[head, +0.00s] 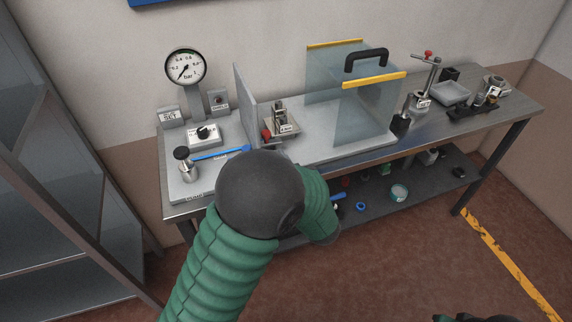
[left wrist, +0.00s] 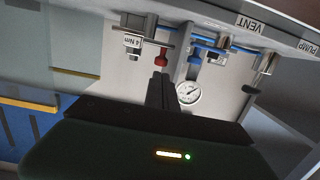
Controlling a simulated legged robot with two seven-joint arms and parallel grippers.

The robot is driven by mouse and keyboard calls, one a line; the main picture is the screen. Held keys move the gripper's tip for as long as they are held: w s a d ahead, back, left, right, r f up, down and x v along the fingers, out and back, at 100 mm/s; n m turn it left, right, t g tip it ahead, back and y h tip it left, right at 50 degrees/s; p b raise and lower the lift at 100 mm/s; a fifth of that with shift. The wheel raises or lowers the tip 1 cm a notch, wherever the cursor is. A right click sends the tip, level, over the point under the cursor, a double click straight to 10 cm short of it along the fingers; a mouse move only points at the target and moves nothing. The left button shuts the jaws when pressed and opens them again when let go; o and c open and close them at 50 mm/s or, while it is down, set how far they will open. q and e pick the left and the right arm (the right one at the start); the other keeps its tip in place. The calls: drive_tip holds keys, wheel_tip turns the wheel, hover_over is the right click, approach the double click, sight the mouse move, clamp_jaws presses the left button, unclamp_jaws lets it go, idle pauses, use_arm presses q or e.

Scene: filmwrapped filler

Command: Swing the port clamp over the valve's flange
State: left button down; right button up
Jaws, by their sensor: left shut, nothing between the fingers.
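A small metal fixture (head: 280,122) with a labelled base stands on the bench, left of the clear guard, with a red part (head: 266,134) at its left front. In the left wrist view, which is upside down, the fixture (left wrist: 138,38) carries a "4 Nm" label and a red-tipped part (left wrist: 161,57) is beside it. I cannot tell clamp from valve flange for certain. My left gripper (left wrist: 161,82) is shut and empty, its fingertips close to the red part in the picture; contact is unclear. In the head view my arm hides it.
A clear guard (head: 368,112) with yellow edges and a black handle stands right of the fixture. A grey upright panel (head: 245,107) is just left of it. A pressure gauge (head: 186,67), a knob box (head: 205,133) and a blue hose (head: 222,153) are at the left.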

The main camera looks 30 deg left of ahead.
sight(265, 136)
use_arm(q)
drive_tip(key=x, duration=0.8)
drive_tip(key=shift+d, duration=0.1)
drive_tip(key=shift+s, duration=0.1)
drive_tip(key=shift+a+r+p, duration=0.15)
drive_tip(key=shift+a+p, duration=0.25)
drive_tip(key=shift+a, duration=0.3)
drive_tip(key=v, duration=1.6)
drive_tip(key=shift+s+d, duration=0.25)
drive_tip(key=shift+d, duration=0.05)
